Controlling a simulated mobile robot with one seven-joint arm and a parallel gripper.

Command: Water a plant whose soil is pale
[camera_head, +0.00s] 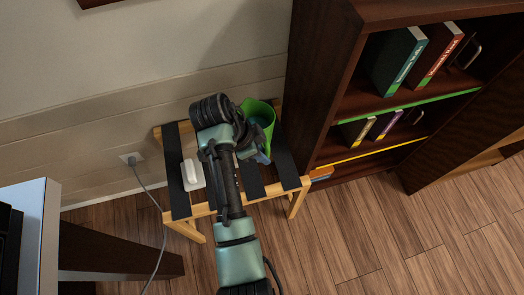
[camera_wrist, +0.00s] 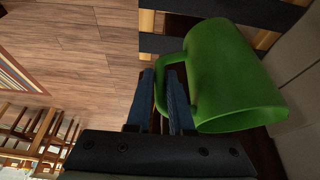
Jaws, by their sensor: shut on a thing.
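A green mug (camera_wrist: 235,75) with a side handle is in the wrist view. My gripper (camera_wrist: 161,78) has its two blue fingers closed around the mug's handle. In the head view the mug (camera_head: 259,114) shows just beyond my wrist, over the back right of a slatted stool (camera_head: 181,200); its open top is partly seen. My gripper (camera_head: 262,157) is mostly hidden by my arm there. I cannot tell whether the mug touches the stool or what is in it. No plant or soil shows in either view.
A white object (camera_head: 193,175) lies on the stool's left slats. A cable runs from a wall socket (camera_head: 131,159) past the stool. A dark bookcase (camera_head: 330,90) with books stands close on the right. A desk (camera_head: 40,235) is at lower left. The floor at lower right is clear.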

